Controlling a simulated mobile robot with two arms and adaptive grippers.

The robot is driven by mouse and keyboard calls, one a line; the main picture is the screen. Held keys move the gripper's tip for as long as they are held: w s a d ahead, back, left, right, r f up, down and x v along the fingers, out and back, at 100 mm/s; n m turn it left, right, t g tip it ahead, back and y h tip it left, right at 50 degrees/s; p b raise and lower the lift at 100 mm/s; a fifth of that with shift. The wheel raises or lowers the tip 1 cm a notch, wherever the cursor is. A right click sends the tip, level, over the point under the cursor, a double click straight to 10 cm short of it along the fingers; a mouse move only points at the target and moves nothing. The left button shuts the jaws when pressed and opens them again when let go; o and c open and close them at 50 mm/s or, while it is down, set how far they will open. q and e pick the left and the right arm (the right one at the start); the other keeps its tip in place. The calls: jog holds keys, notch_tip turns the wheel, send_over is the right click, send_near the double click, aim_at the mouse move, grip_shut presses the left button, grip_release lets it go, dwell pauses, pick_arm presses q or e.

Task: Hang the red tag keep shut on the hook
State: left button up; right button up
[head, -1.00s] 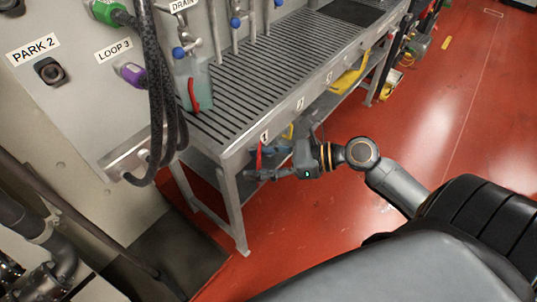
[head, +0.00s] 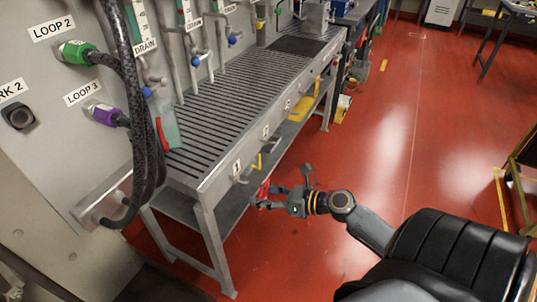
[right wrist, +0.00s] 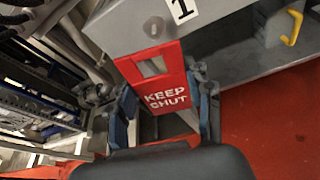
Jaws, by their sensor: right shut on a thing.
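The red tag reading KEEP SHUT (right wrist: 163,98) is upright between the fingers of my right gripper (right wrist: 163,106) in the right wrist view. It has a rectangular slot near its top. In the head view my right gripper (head: 262,196) is shut on the tag (head: 264,188), in front of the bench's front rail. A grey hook (right wrist: 153,27) under the label 1 shows just above the tag's top edge in the right wrist view; the tag is not around it. The hook also shows in the head view (head: 241,180), left of the gripper. My left gripper is not in view.
The slatted bench (head: 240,92) has further labels along its front rail. Black hoses (head: 140,110) hang over the bench's left end. Red floor (head: 330,120) is open to the right.

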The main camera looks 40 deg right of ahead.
aim_at(228, 187)
jog(key=shift+w+a, duration=0.2)
jog(key=shift+w, duration=0.3)
jog(key=shift+w+r+b+x, duration=0.1)
jog(key=shift+r+b+x, duration=0.15)
jog(key=shift+x, duration=1.1)
jog(key=shift+w+r+b+x, duration=0.1)
jog(key=shift+r+x, duration=0.2)
jog(key=shift+x, duration=1.05)
jog(key=shift+w+a+f, duration=0.15)
jog(key=shift+w+f, duration=0.25)
jog(key=shift+w, duration=0.25)
jog(key=shift+f, duration=0.15)
jog(key=shift+w, duration=0.1)
jog(key=o, duration=1.1)
